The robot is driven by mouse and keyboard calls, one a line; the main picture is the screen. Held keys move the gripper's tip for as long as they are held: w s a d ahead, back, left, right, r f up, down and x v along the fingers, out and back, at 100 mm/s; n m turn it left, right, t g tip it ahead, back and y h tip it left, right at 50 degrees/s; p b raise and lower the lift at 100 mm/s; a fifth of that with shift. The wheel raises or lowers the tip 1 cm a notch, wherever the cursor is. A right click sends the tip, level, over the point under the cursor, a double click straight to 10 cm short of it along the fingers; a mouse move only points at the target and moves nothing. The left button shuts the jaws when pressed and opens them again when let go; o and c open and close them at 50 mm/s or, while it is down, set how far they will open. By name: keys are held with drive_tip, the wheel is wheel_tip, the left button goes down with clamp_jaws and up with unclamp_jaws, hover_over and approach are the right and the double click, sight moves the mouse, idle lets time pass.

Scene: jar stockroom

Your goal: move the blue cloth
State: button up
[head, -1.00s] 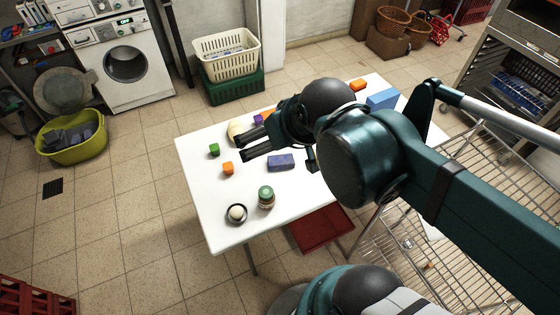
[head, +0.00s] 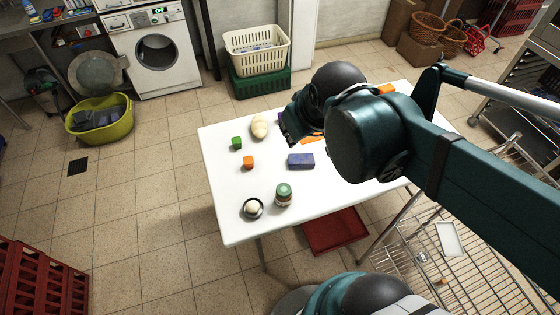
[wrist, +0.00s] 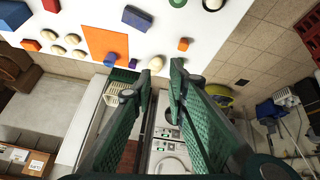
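A slab-shaped blue-purple piece (head: 300,161), speckled and looking like a folded cloth, lies flat on the white table (head: 225,190). It shows near the top of the wrist view (wrist: 137,18). My gripper (wrist: 161,70) is open and empty, its two fingertips apart. In the wrist view the fingers point past the table's far edge, and the blue piece lies clear of them. In the head view my gripper is beyond the blue piece, above the table's far part, and my arm hides most of the fingers.
Green block (head: 236,143), orange block (head: 248,162), bread (head: 259,127), jar (head: 283,195) and small bowl (head: 252,208) stand on the left part of the table. An orange sheet (wrist: 105,42), several rolls and a larger blue block (wrist: 10,12) lie elsewhere on it.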

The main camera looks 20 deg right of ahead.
drive_tip(key=w+f+n+g, duration=0.1)
drive_tip(key=w+f+n, duration=0.2)
drive_tip(key=w+a+f+n+g+b, duration=0.1)
drive_tip(key=w+f+n, duration=0.2)
drive_tip(key=w+f, duration=0.1)
drive_tip(key=w+a+f+n+g+h+b, duration=0.1)
drive_tip(key=w+f+n, duration=0.1)
drive_tip(key=w+f, duration=0.1)
drive_tip(key=shift+w+f+n+g, duration=0.3)
drive_tip(key=shift+w+n, duration=0.1)
drive_tip(key=shift+w, duration=0.15)
clamp_jaws()
drive_tip(key=w+a+f+n+g+b, duration=0.1)
drive_tip(key=w+f+n, duration=0.2)
drive_tip(key=f, duration=0.4)
drive_tip(key=w+a+f+n+g+h, duration=0.1)
drive_tip(key=w+f+n, duration=0.2)
drive_tip(key=f, duration=0.5)
drive_tip(key=shift+w+a+n+g+h+b, duration=0.2)
drive_tip(key=shift+a+n+g+h+b, duration=0.15)
drive_tip(key=shift+n, duration=0.15)
drive_tip(key=shift+d+f, duration=0.1)
drive_tip(key=b+x, duration=0.2)
drive_tip(key=x, duration=0.8)
drive_tip(key=shift+d, duration=0.95)
drive_tip(key=shift+d+b, duration=0.3)
drive_tip(key=shift+d, duration=0.7)
